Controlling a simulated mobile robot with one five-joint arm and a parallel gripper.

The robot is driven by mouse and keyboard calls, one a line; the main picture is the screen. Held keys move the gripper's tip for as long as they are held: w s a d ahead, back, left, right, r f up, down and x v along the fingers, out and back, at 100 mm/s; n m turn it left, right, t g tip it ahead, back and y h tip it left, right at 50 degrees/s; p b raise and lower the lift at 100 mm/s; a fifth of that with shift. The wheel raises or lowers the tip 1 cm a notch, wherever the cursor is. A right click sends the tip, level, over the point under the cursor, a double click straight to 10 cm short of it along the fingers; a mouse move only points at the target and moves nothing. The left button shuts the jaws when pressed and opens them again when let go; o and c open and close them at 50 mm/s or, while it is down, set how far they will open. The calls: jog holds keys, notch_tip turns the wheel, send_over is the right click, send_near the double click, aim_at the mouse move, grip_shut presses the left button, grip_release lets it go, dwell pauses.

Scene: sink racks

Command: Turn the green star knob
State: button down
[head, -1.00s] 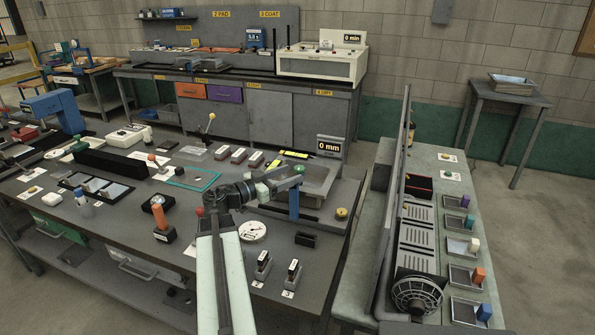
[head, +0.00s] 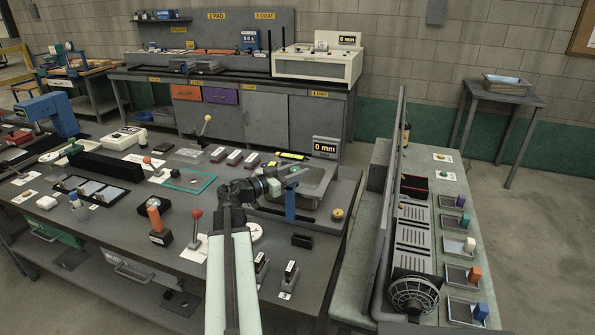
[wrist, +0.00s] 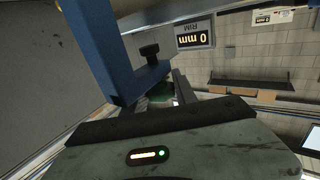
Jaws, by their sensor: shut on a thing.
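The green star knob shows as a dark green patch (wrist: 160,92) between the jaws in the wrist view. Most of it is hidden by my gripper and the blue bracket (wrist: 105,50). My gripper (head: 298,173) reaches right over the workbench, at the steel tray fixture (head: 318,186), and is shut on the knob. The blue bracket post (head: 290,205) stands just below my gripper in the head view. The knob's shape and turn angle cannot be made out.
A display reading 0 mm (head: 325,147) stands behind the fixture. A yellow knob (head: 337,214) is at its right front. A red-ball lever (head: 196,215) stands left of my arm. Small stamps (head: 290,275) and a black block (head: 302,241) lie in front.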

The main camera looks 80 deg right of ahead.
jog(key=shift+a+f+y, duration=0.1)
jog(key=shift+a+y, duration=0.05)
jog(key=shift+y, duration=0.15)
jog(key=shift+w+m+g+y, duration=0.1)
jog(key=shift+m+g+y, duration=0.2)
jog(key=shift+m+g, duration=0.2)
jog(key=shift+m+g+y, duration=0.8)
jog(key=shift+m+y, duration=0.1)
jog(key=shift+y, duration=0.3)
jog(key=shift+m+g+y, duration=1)
jog(key=shift+m+y, duration=0.5)
jog(key=shift+y, duration=0.6)
jog(key=shift+a, duration=0.1)
jog(key=c, duration=1)
grip_release()
jog(key=v, duration=0.7)
jog(key=shift+w+a, duration=0.1)
jog(key=shift+w, duration=0.3)
